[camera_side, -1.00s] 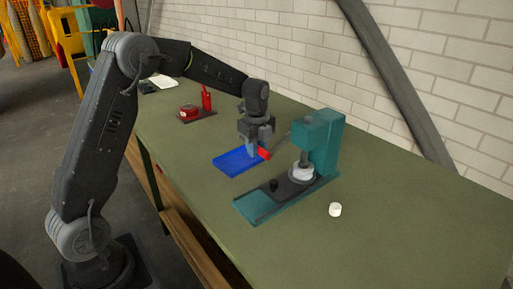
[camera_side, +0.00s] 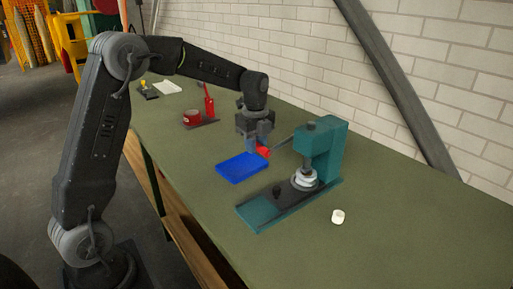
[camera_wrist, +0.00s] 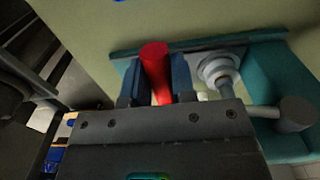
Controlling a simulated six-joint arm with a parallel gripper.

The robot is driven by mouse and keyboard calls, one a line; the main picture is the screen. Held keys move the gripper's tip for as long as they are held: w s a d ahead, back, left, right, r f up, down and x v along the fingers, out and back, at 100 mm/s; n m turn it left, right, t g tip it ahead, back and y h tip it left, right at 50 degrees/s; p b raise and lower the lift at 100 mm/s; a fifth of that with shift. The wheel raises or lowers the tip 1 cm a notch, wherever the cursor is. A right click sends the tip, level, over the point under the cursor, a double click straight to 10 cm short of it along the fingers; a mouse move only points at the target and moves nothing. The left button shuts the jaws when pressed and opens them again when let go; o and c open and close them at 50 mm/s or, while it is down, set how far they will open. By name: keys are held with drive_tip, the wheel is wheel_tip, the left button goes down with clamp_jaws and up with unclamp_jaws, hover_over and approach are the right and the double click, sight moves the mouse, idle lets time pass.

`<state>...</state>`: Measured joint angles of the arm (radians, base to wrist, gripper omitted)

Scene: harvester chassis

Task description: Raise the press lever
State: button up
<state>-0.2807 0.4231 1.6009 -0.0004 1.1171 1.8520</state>
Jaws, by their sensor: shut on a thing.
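The press (camera_side: 330,150) is a teal column on a teal base at the middle right of the bench. Its grey lever slopes from the column to a red handle (camera_side: 263,151) on the left. My gripper (camera_side: 260,144) is shut on the red handle, with blue fingers on either side of it. In the wrist view, the red handle (camera_wrist: 155,66) sits between the two fingers of my gripper (camera_wrist: 155,82). The press ram (camera_side: 308,165) stands over a pale round part (camera_side: 304,180) on the base. The wrist view does not show the whole lever.
A blue tray (camera_side: 242,168) lies below my gripper, left of the press. A small white cylinder (camera_side: 338,216) stands right of the press. Red items (camera_side: 194,116) stand farther back. The front right of the bench is clear; a brick wall runs behind.

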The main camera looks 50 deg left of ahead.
drive_tip(key=shift+s+r, duration=0.15)
drive_tip(key=shift+r, duration=2.55)
drive_tip(key=shift+w+r, duration=0.3)
drive_tip(key=shift+r, duration=0.25)
drive_tip(key=shift+w+r, duration=0.25)
drive_tip(key=shift+r, duration=0.3)
drive_tip(key=shift+o, duration=0.6)
drive_tip(key=shift+w+r, duration=0.25)
drive_tip(key=shift+r, duration=0.25)
drive_tip(key=shift+w+r, duration=0.25)
drive_tip(key=shift+r, duration=0.25)
drive_tip(key=shift+o, duration=0.7)
drive_tip(key=shift+w+r, duration=0.7)
drive_tip(key=shift+r, duration=0.15)
drive_tip(key=shift+w+r, duration=0.15)
drive_tip(key=shift+r, duration=0.05)
drive_tip(key=shift+c, duration=0.8)
drive_tip(key=shift+o, duration=0.4)
drive_tip(key=shift+r, duration=0.1)
drive_tip(key=o, duration=0.8)
drive_tip(key=shift+r, duration=0.15)
